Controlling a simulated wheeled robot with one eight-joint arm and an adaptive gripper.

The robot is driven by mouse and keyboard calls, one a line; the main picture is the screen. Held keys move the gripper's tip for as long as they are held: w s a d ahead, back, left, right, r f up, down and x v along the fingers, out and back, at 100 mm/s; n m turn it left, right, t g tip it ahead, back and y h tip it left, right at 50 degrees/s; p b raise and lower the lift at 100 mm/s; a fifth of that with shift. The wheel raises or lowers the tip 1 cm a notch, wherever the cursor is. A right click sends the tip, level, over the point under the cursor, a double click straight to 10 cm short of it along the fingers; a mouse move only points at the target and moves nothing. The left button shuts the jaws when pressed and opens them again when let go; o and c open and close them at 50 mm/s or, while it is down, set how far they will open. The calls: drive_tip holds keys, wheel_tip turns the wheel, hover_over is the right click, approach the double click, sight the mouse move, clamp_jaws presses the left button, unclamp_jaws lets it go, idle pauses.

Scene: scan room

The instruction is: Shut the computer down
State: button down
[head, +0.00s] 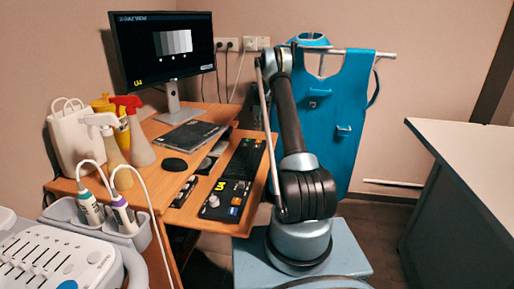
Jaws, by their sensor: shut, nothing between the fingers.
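The computer's monitor (206,58) stands on the wooden desk at the left of the head view. Its screen is lit, with grey bars, small marks and a yellow label on black. A dark flat keyboard-like panel (190,136) lies in front of the monitor stand, with a black mouse (174,164) nearer me. A long black control panel (245,166) with a round knob and a blue button lies on the desk's right part. No computer case can be made out. My arm rises right of the desk; my gripper cannot be made out.
Spray bottles (138,148) and a white bag (72,145) crowd the desk's left. A grey console (55,262) with probes and cables fills the lower left. A blue apron (349,120) hangs behind my arm. A white-topped counter (480,150) stands right; floor shows between.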

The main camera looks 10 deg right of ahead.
wheel_tip(320, 180, down, 14)
drive_tip(key=shift+r, duration=0.1)
idle(0.5)
drive_tip(key=shift+f, duration=0.35)
drive_tip(key=shift+s+f, duration=0.15)
drive_tip(key=shift+f, duration=0.3)
drive_tip(key=shift+r, duration=0.1)
drive_tip(key=shift+r, duration=0.25)
wheel_tip(320, 180, up, 14)
drive_tip(key=shift+f, duration=0.15)
idle(0.7)
